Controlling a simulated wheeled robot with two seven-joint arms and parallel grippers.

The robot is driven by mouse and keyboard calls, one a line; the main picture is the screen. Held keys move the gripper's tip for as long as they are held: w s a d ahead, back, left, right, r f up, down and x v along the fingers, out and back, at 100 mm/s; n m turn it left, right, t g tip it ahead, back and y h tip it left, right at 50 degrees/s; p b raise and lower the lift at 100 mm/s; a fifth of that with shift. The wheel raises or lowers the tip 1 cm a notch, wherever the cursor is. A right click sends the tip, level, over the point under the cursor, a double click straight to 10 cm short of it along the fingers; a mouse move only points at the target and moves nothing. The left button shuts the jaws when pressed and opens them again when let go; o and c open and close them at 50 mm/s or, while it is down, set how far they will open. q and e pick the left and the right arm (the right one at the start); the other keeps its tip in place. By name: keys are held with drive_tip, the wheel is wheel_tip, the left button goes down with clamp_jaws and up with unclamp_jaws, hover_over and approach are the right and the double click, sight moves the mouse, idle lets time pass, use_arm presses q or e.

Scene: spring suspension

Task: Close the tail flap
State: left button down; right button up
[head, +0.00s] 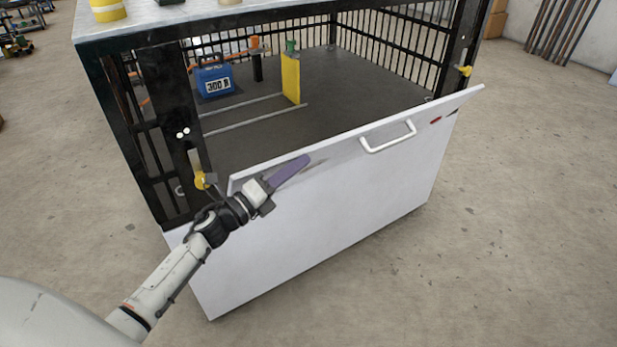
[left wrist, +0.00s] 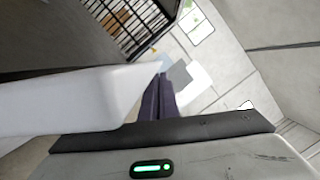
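The tail flap (head: 330,205) is a white panel at the front of a black barred cage. It leans outward, its top edge apart from the cage posts. A white handle (head: 388,137) sits near its top edge. My left gripper (head: 291,171) is at the flap's upper left part, its purple fingers pointing right along the top edge; I cannot tell whether they touch it. In the left wrist view the fingers (left wrist: 158,97) lie close together with nothing seen between them, and a white panel (left wrist: 70,98) lies beside them. My right gripper is not in view.
Yellow latches sit on the left post (head: 200,180) and right post (head: 464,71). Inside the cage are a blue box (head: 214,78) marked 300, a yellow plate (head: 290,77) and rails. Bare concrete floor (head: 510,220) lies in front and right.

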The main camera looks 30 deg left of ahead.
use_arm(q)
drive_tip(key=w+a+r+n+p, duration=0.1)
drive_tip(key=w+a+r+n, duration=0.3)
drive_tip(key=a, duration=0.6)
drive_tip(key=shift+w+a+r+g+y, duration=0.3)
drive_tip(key=shift+w+r+y, duration=0.1)
drive_tip(key=shift+w+r, duration=0.35)
drive_tip(key=shift+w+d+f, duration=0.1)
drive_tip(key=shift+f, duration=0.05)
